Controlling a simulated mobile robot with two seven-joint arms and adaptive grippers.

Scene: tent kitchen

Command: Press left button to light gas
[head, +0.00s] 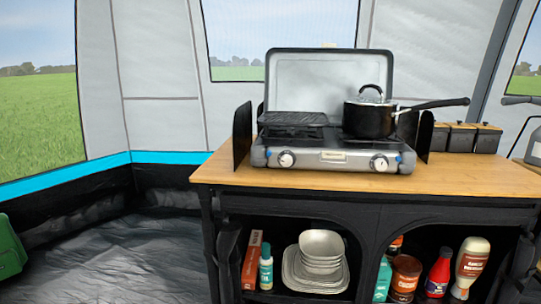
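A camping gas stove (334,156) with its lid raised stands on a wooden-topped kitchen stand. Its front panel has a left knob (286,159) and a right knob (379,163), both white-faced. A black griddle plate (293,119) covers the left burner. A black pot (369,119) with a glass lid sits on the right burner, its handle pointing right. No flame is visible. Neither of my grippers is in view.
The wooden worktop (225,169) is clear along its front edge. Black lidded canisters (461,137) stand at its right. Shelves below hold bowls and plates (319,262), a ketchup bottle (438,273) and other bottles. Floor at left is open, with a green object (10,248) at the edge.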

